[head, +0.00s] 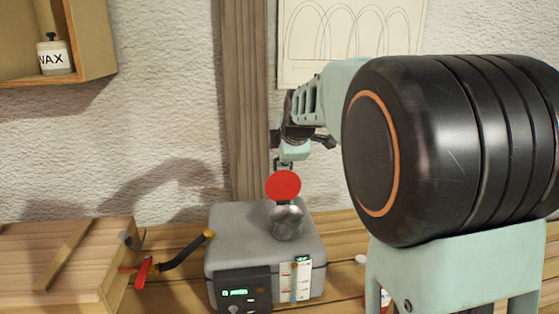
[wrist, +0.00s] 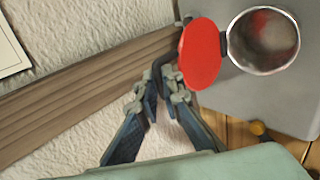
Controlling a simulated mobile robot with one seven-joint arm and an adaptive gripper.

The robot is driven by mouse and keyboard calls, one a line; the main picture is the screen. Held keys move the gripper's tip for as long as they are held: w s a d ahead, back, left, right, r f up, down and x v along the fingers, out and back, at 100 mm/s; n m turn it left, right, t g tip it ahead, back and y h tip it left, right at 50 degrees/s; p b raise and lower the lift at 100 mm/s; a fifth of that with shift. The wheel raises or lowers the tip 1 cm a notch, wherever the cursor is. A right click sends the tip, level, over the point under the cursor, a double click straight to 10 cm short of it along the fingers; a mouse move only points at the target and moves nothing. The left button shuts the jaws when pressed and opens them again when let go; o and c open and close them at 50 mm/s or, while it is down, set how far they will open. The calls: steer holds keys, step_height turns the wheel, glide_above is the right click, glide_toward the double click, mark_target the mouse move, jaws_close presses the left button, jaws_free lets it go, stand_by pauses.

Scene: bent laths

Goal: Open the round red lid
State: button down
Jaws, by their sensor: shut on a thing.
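The round red lid (head: 283,186) stands raised at the rim of a round metal filler opening (head: 287,224) on top of a grey box. The wrist view also shows the lid (wrist: 203,54) swung to the side of the opening (wrist: 264,41), whose inside is uncovered. A dark, bent handle (wrist: 162,63) sticks out from the lid's edge. My gripper (wrist: 163,82) is shut on this handle. In the head view my gripper (head: 284,163) is just above and behind the lid, with its tips partly hidden.
The grey box (head: 235,232) with a green display stands on a wooden bench. A wooden post (head: 245,100) and white wall are close behind. My arm covers the right side.

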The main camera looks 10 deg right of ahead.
steer(key=w, duration=0.3)
steer(key=shift+w+r, duration=0.2)
steer(key=shift+w, duration=0.05)
steer(key=c, duration=1.7)
jaws_free()
steer(key=shift+s+f, duration=0.1)
steer(key=shift+f, duration=0.1)
steer(key=shift+s, duration=0.1)
steer(key=p+v, duration=0.1)
steer(key=v, duration=0.8)
steer(key=shift+f, duration=0.1)
